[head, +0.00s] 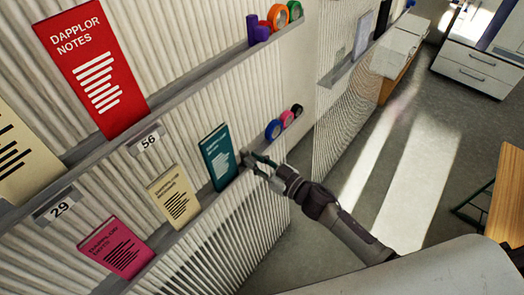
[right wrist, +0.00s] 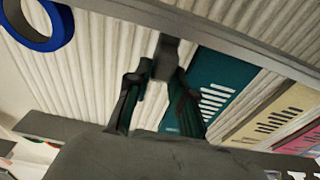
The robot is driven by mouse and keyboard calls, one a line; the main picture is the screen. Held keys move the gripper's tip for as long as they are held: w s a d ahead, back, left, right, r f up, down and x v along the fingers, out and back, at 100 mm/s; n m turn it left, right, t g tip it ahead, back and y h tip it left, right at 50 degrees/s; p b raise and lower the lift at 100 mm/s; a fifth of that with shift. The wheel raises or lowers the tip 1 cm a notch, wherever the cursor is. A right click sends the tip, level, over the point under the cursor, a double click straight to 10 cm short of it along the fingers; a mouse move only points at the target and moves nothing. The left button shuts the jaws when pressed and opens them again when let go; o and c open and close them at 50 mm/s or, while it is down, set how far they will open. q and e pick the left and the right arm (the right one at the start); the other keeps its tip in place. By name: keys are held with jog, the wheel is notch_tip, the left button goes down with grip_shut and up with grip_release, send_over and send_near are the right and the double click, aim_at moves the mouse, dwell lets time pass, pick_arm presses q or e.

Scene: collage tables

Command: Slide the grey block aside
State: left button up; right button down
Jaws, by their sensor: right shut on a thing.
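The small grey block (head: 247,157) is on the lower wall shelf, just right of the teal booklet (head: 216,156). My right gripper (head: 257,165) reaches it from the lower right and is shut on it. In the right wrist view, the grey block (right wrist: 167,52) is between the fingertips of my right gripper (right wrist: 160,72), against the shelf edge. The teal booklet (right wrist: 215,85) is close beside the right finger in that view. The fingers partly hide the block. My left gripper is not in view.
Blue, pink and black tape rolls (head: 274,130) stand on the lower shelf to the right of the block. A cream booklet (head: 174,197) and a pink booklet (head: 116,248) stand to its left. The upper shelf (head: 190,82) runs above. A wooden table (head: 507,205) is at the right.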

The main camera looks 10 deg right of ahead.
jog(key=c, duration=1)
grip_release()
jog(key=v, duration=1.2)
jog(key=shift+d, duration=0.1)
